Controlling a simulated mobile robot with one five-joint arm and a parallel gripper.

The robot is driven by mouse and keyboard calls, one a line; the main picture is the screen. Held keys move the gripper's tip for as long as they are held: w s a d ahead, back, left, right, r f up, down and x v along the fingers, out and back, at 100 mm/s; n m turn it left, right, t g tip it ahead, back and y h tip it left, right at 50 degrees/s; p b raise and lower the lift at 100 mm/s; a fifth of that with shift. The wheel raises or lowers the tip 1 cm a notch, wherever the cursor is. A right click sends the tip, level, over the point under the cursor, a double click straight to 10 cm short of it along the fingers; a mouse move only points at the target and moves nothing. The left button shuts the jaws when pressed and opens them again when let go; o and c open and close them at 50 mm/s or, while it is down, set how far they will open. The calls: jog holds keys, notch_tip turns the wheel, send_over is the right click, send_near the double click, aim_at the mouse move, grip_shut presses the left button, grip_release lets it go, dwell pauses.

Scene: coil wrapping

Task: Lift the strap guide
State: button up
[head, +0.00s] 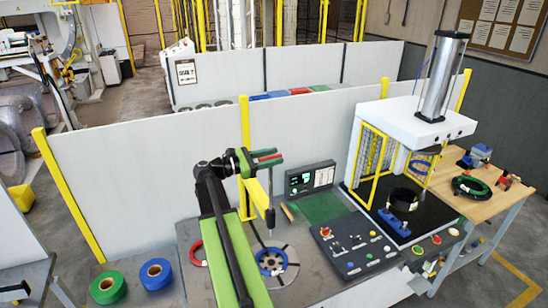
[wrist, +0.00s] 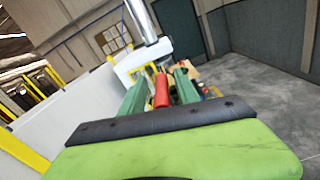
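The strap guide appears to be the yellow arm (head: 257,196) in the head view, slanting down in front of the yellow post above the blue-ringed coil seat (head: 271,261). A thin rod hangs near its lower end. My gripper (head: 268,156) is above the yellow arm, its green fingers beside a red bar. In the wrist view the red bar (wrist: 161,91) lies between my gripper's two green fingers (wrist: 160,88), with a narrow gap on each side. The fingers look open around it. Whether the red bar joins the yellow arm is hidden.
A press (head: 418,125) with a yellow guard stands to the right, beside a wooden table (head: 476,205). A button panel (head: 352,243) is on the bench. Green (head: 108,287) and blue (head: 156,273) rolls lie at left. A white partition (head: 150,185) runs behind.

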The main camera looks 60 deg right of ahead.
jog(key=v, duration=1.6)
jog(key=shift+w+a, duration=0.25)
jog(key=shift+a, duration=0.05)
jog(key=w+a+f+n+t+y+b, duration=0.1)
jog(key=w+a+f+t+y+b, duration=0.15)
jog(key=a+f+b, duration=0.75)
jog(key=w+a+f+t+y+b, duration=0.1)
jog(key=w+a+f+t+b, duration=0.2)
jog(key=a+f, duration=0.8)
jog(key=w+a+f+n+t+y+b, duration=0.1)
jog(key=a+f+t+y+b, duration=0.2)
jog(key=f+b, duration=0.9)
jog(key=a+f+m+t+y, duration=0.1)
jog(key=a+f+m+y, duration=0.3)
jog(key=a+f, duration=0.3)
jog(key=a+f+m+t+y+p, duration=0.1)
jog(key=a+f+m+y, duration=0.3)
jog(key=a, duration=1.1)
notch_tip(320, 180, down, 3)
jog(key=shift+s+f+m, duration=0.1)
jog(key=shift+s+m, duration=0.1)
jog(key=shift+m, duration=1)
jog(key=shift+a, duration=0.1)
